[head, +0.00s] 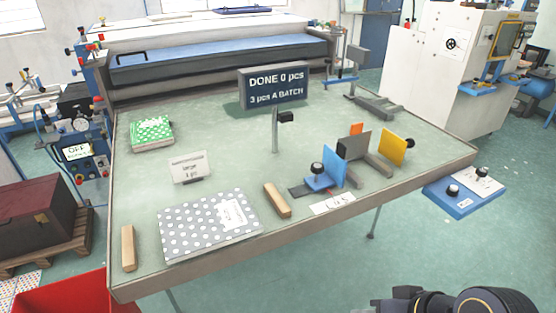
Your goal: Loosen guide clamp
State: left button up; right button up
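On the table's right half stands a guide with a blue upright plate (334,166), a blue foot and a black round knob (318,168) on top. The foot sits on a dark flat strip (299,191). Beside it are a grey block (355,145), an orange piece (357,129) and a yellow plate (393,146) with a dark knob (410,143) at its right side. No label names the clamp, and I cannot tell how tight either knob is. A dark part of my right arm shows at the bottom right, without visible fingers. My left gripper is out of view.
The table (226,137) carries a dotted grey pad (195,229), a green patterned stack (152,131), wooden blocks (277,200) and a sign (274,88) on a post. A blue control box (463,192) with knobs is off the right edge. A red bin (65,297) stands front left.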

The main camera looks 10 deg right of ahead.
aim_at(317, 168)
jog(key=i+l+u, duration=0.1)
jog(key=l+u, duration=0.85)
jog(key=i+l, duration=0.1)
jog(key=l, duration=0.55)
jog(key=i+l+u, duration=0.15)
jog(key=l, duration=0.5)
jog(key=i+l, duration=0.1)
jog(key=i, duration=0.05)
